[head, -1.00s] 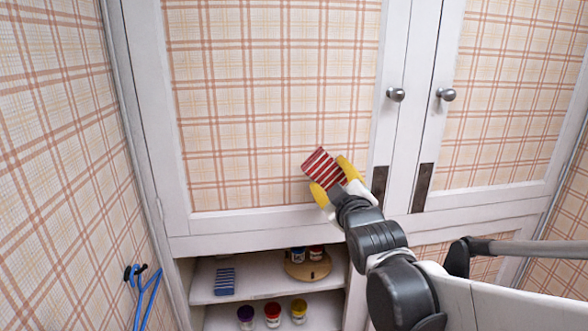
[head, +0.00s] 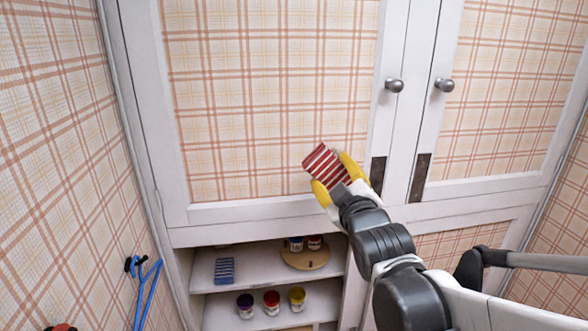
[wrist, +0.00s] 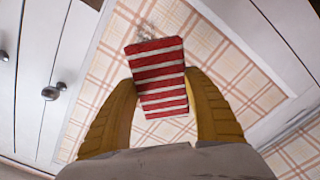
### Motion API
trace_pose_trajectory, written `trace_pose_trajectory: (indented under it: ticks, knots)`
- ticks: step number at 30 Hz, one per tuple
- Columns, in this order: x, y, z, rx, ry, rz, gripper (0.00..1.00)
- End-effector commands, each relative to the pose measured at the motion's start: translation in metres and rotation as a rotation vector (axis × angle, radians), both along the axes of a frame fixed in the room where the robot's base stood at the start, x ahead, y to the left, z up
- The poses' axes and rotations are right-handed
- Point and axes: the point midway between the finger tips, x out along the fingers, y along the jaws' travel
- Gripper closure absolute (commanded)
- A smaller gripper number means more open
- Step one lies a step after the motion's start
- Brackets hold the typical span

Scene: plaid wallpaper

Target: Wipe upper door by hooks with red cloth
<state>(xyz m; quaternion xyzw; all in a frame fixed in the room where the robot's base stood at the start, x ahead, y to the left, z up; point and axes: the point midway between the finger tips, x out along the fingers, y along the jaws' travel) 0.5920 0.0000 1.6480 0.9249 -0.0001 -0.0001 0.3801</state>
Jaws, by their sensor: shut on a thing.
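The upper door by the hooks (head: 270,60) is the left plaid-panelled cupboard door with a white frame, and it is closed. The blue hooks item (head: 148,285) hangs on the left wall, below and left of this door. My gripper (head: 335,178) is shut on a red and white striped cloth (head: 326,166), in front of the door's lower right part. The cloth also shows between the yellow fingers in the wrist view (wrist: 158,76). A faint grey smudge (wrist: 200,30) shows on the panel beyond it. I cannot tell whether the cloth touches the door.
A round knob (head: 394,86) is on the door's right frame. A second upper door (head: 510,90) is to its right. Open shelves below hold a blue striped cloth (head: 224,270), a round wooden board (head: 306,257) and several jars (head: 271,302). A plaid wall is close at left.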

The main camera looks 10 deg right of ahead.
Motion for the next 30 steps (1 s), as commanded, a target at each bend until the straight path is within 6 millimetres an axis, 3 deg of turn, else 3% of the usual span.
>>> trace_pose_trajectory:
  ticks: [7, 15, 20, 30]
  knots:
    - [0.000, 0.000, -0.002, 0.000, 0.000, 0.000, 0.67]
    - [0.006, 0.000, -0.027, 0.000, -0.001, 0.000, 0.67]
    - [0.009, 0.000, -0.031, 0.000, -0.002, -0.001, 0.67]
    - [0.041, 0.000, -0.029, 0.000, -0.002, -0.001, 0.67]
